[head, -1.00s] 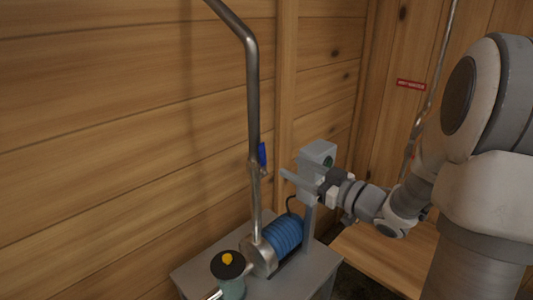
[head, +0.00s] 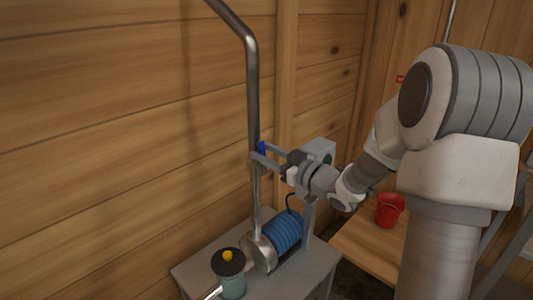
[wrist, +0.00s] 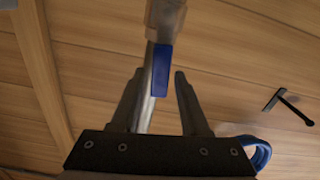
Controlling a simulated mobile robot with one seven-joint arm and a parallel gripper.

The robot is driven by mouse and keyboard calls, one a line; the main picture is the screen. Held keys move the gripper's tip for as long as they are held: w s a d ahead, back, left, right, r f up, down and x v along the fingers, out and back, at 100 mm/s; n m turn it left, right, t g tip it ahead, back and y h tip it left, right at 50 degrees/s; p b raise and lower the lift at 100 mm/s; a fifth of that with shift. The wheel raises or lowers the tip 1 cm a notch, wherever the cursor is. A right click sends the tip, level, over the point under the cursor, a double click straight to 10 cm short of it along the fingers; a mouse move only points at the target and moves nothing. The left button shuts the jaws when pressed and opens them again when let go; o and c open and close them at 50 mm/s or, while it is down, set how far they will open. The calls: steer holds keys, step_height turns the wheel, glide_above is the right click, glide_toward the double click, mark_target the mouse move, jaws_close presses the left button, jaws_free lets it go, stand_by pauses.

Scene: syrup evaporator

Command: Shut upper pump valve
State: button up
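The upper pump valve (head: 262,149) has a blue lever on a steel vertical pipe (head: 254,100) above the pump. The lever lies along the pipe. In the wrist view the blue lever (wrist: 162,70) shows just ahead of the gap between my fingers, with the pipe behind it. My gripper (head: 260,152) is open, with its fingertips beside the pipe at lever height. In the wrist view my gripper (wrist: 156,80) has its fingers apart, one each side of the lever. Whether either finger touches the lever I cannot tell.
The blue pump motor (head: 283,231) sits on a grey stand (head: 205,262) below. A dark-topped canister (head: 228,262) with a yellow knob stands at the front. A red bucket (head: 389,209) is on the wooden bench at right. The plank wall is close behind the pipe.

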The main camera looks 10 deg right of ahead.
jaws_close()
stand_by(1.2)
